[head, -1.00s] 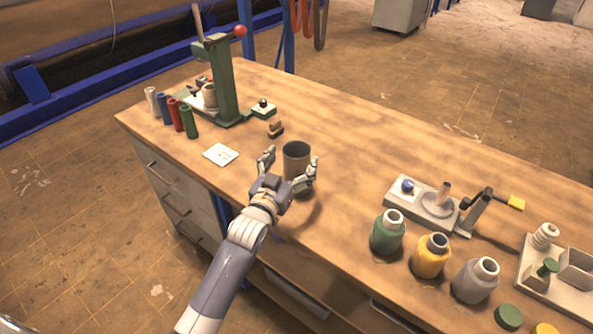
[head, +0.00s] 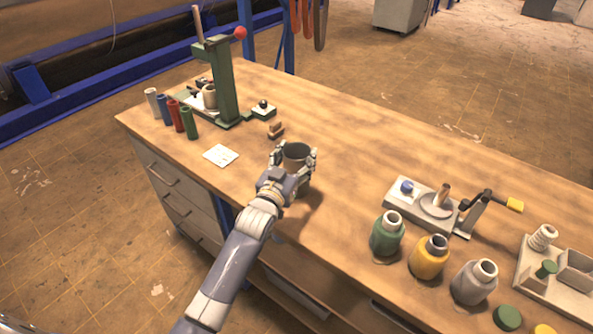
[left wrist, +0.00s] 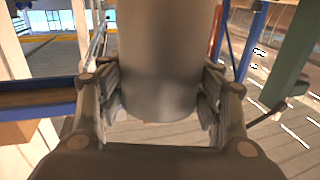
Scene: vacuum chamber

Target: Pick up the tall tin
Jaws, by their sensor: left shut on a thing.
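The tall tin (head: 297,151) is a dark grey open-topped cylinder, upright near the front edge of the wooden workbench. My left gripper (head: 293,163) is shut on it, with a finger on each side of its wall. In the left wrist view the tin (left wrist: 168,60) fills the middle, and the fingers of the left gripper (left wrist: 165,105) press on both its sides. The fingers hide part of the tin in the head view, and I cannot tell whether its base touches the bench. My right gripper is not in view.
A green press (head: 222,85) stands at the back left, near several coloured rolls (head: 177,115). A white card (head: 221,155) lies left of the tin. Green (head: 387,234), yellow (head: 429,257) and grey (head: 475,282) bottles stand to the right.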

